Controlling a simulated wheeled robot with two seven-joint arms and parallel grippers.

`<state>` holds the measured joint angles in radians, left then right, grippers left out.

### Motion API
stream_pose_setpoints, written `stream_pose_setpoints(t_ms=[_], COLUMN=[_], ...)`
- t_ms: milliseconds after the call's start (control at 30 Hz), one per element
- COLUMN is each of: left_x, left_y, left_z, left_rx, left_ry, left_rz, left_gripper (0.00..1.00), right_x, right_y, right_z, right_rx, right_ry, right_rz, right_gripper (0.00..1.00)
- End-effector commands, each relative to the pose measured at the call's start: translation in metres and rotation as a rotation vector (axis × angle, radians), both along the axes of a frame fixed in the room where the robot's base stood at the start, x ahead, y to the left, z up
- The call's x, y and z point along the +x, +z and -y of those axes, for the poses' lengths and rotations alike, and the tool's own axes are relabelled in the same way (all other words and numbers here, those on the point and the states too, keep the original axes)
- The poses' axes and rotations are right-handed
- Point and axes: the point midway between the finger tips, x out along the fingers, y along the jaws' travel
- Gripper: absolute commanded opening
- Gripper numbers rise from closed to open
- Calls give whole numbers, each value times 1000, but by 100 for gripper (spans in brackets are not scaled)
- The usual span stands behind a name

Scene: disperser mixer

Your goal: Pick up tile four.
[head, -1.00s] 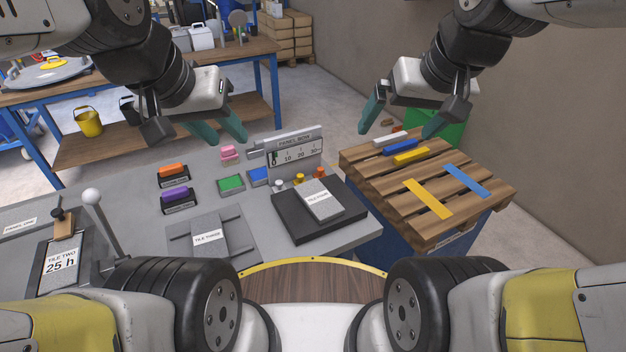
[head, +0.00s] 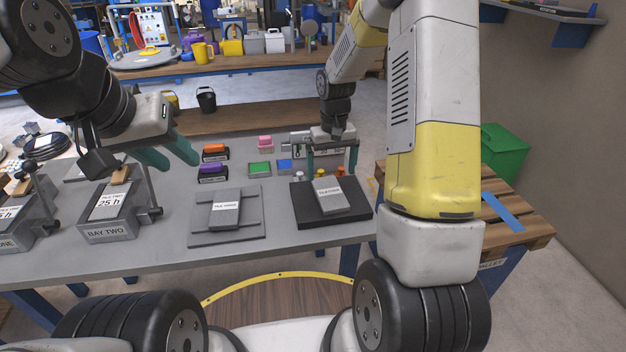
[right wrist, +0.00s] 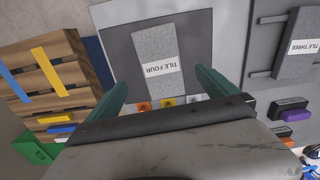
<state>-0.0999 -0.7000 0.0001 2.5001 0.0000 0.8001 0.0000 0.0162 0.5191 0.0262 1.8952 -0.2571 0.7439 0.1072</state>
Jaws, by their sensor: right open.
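Tile four (head: 328,196) is a grey slab with a white label, lying on a dark square plate (head: 305,215) on the grey bench. It also shows in the right wrist view (right wrist: 158,62), where its label reads TILE FOUR. My right gripper (head: 332,162) is open and empty, at the far side of tile four. In the right wrist view its fingers (right wrist: 162,88) stand apart on either side of the tile's labelled end, not gripping it. My left gripper (head: 170,155) is empty over the bench at left, its fingers apart.
Tile three (head: 225,210) lies on a grey plate left of tile four. Small coloured knobs (right wrist: 167,102) and a panel stand just behind tile four. A wooden pallet (head: 519,240) is at right.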

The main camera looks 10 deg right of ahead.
Motion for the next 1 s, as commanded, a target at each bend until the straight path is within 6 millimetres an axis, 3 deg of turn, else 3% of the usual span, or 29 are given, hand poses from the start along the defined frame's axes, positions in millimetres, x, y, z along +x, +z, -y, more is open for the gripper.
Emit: stream_pose_setpoints(t_ms=[500,833,867,1000], left_x=[0,0,0,0], left_y=[0,0,0,0], left_z=[0,0,0,0], left_rx=[0,0,0,0], left_ry=[0,0,0,0], left_rz=[0,0,0,0], left_gripper=[36,36,36,36], right_x=[2,2,2,2], right_y=[-67,-75,-75,-75], right_z=[-2,-2,-2,-2], right_rx=[0,0,0,0], right_ry=[-1,-1,-1,-1], right_rz=[-4,-1,-1,-1], right_gripper=[98,98,96,69])
